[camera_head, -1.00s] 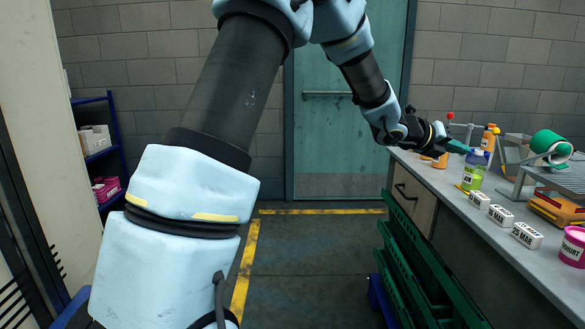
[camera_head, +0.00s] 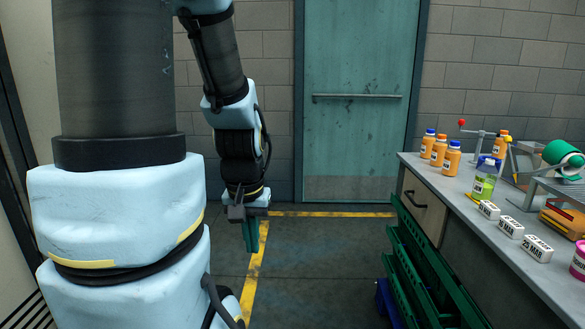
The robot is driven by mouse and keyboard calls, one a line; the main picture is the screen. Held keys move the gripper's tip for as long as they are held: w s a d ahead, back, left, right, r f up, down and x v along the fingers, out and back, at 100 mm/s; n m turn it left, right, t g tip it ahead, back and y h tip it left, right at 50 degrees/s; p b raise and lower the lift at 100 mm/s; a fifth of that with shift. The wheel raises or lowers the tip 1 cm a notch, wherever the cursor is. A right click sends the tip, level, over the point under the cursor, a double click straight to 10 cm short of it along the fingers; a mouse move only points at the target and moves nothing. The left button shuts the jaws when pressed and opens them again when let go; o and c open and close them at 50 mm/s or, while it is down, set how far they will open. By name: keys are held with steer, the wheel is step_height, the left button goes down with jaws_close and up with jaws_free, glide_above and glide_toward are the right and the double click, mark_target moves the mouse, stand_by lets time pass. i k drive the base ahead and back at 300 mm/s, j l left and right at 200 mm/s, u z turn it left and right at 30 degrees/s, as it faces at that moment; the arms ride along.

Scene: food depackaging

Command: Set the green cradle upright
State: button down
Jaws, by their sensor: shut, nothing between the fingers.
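A green, rounded piece (camera_head: 562,153) sits at the right edge, on or beside a metal stand on the counter. It looks like a roll or curved shell; I cannot tell for sure that it is the cradle, nor its exact tilt. My gripper (camera_head: 250,240) hangs pointing down over the floor, left of the door's middle. Its teal fingers are shut and empty, far to the left of the counter and touching nothing.
The grey counter (camera_head: 478,226) runs along the right, with orange bottles (camera_head: 440,150), a green bottle (camera_head: 484,180), white labelled blocks (camera_head: 511,227) and a pink tub (camera_head: 579,262). Green crates (camera_head: 425,270) stand before it. The middle floor is clear.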

mark_target(553, 152)
steer(key=z, duration=1.45)
